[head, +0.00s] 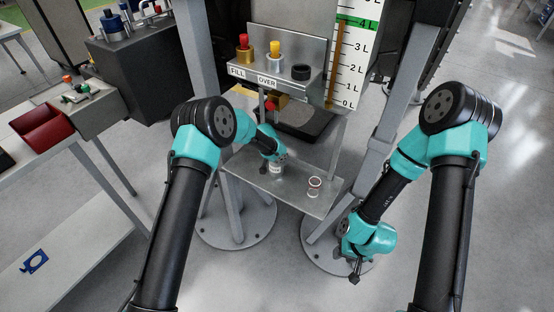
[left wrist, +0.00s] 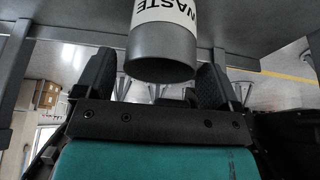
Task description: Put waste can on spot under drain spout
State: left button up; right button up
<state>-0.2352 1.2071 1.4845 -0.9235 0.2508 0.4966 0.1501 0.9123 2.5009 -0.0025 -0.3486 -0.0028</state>
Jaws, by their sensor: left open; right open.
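The waste can (left wrist: 163,50) is a grey cylinder with a white label reading "WASTE" in the left wrist view. It stands on the lower metal shelf (head: 300,198) in the head view (head: 277,169). My left gripper (left wrist: 158,82) is open, with its dark finger pads on either side of the can; contact cannot be told. In the head view my left gripper (head: 275,160) is partly hidden by its own wrist. A red valve knob with brass fittings (head: 270,105) sits under the upper panel; the spout tip is unclear. My right gripper (head: 355,272) is open and empty, low at the right.
The "FILL OVER" panel (head: 268,82) with several caps overhangs the shelf. Grey posts (head: 367,180) flank it. A level scale (head: 352,60) rises behind.

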pick_arm(q)
jog(key=v, duration=0.9)
dwell(0.4)
